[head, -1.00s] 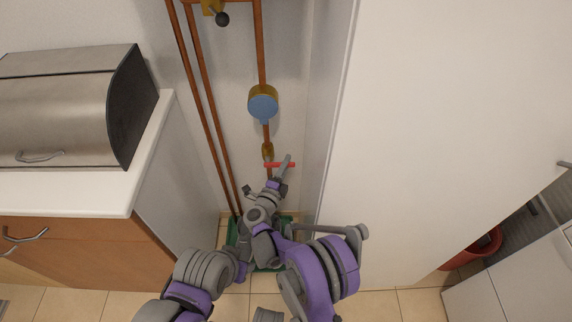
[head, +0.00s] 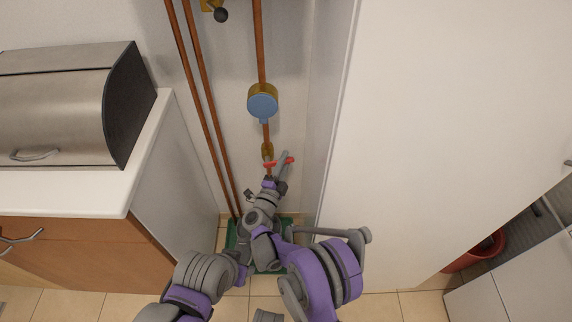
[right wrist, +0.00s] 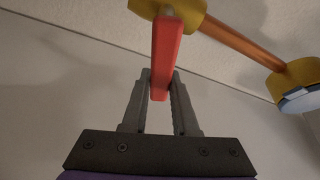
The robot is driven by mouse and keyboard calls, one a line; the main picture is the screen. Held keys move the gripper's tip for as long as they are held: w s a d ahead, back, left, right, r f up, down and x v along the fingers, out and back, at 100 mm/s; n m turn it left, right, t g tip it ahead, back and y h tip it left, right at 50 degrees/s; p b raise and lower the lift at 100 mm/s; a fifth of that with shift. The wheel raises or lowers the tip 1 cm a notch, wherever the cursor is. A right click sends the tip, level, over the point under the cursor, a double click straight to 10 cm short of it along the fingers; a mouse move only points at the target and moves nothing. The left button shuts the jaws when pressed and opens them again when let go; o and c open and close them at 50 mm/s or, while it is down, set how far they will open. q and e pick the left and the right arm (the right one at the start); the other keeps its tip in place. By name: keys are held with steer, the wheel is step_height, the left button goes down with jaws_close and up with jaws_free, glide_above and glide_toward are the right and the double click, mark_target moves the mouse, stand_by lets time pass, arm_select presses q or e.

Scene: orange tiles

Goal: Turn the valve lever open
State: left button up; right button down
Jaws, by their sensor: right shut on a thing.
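The red valve lever (head: 269,164) sits on a brass valve body (head: 267,150) low on the copper pipe in the wall recess. My right gripper (head: 281,163) is at the lever, and its finger hides part of it. In the right wrist view the red lever (right wrist: 165,58) runs down from the brass valve body (right wrist: 200,12) and its lower end lies between my fingertips (right wrist: 160,85). The right gripper is shut on the lever. My left gripper is not in view.
A blue-faced round gauge (head: 262,104) is on the pipe above the valve. Copper pipes (head: 205,100) run at the left. A white cabinet side (head: 335,110) closes the recess at the right, a counter (head: 75,190) at the left. A green tray (head: 232,235) lies on the floor.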

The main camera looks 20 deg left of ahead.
steer(key=n, duration=0.1)
steer(key=r+n+t, duration=0.1)
steer(key=n, duration=0.2)
steer(key=shift+a+r+y+b, duration=0.35)
steer(key=shift+a+r+y, duration=0.05)
steer(key=n, duration=0.1)
steer(key=a+r+n+t+y, duration=0.1)
steer(key=n, duration=0.1)
steer(key=n+y, duration=0.1)
steer(key=n, duration=0.1)
steer(key=shift+s+a+r, duration=0.15)
steer(key=shift+s+r, duration=0.05)
steer(key=shift+s, duration=0.05)
steer(key=n, duration=0.1)
steer(key=a+n+y, duration=0.1)
steer(key=n, duration=0.1)
steer(key=r+n+y, duration=0.1)
steer(key=n, duration=0.1)
steer(key=shift+s+a+t+b, duration=0.25)
steer(key=shift+a+t+b, duration=0.05)
steer(key=shift+a+t, duration=0.1)
steer(key=shift+s+a+r+n+y, duration=0.1)
steer(key=shift+a+n+y, duration=0.3)
steer(key=shift+n, duration=0.45)
steer(key=shift+s+a+f+n+y, duration=0.1)
steer(key=shift+a+n+y, duration=0.05)
steer(key=shift+n+y, duration=0.55)
steer(key=shift+s+a+r+n+y, duration=0.1)
steer(key=shift+a+n+y, duration=0.25)
steer(key=shift+n, duration=0.6)
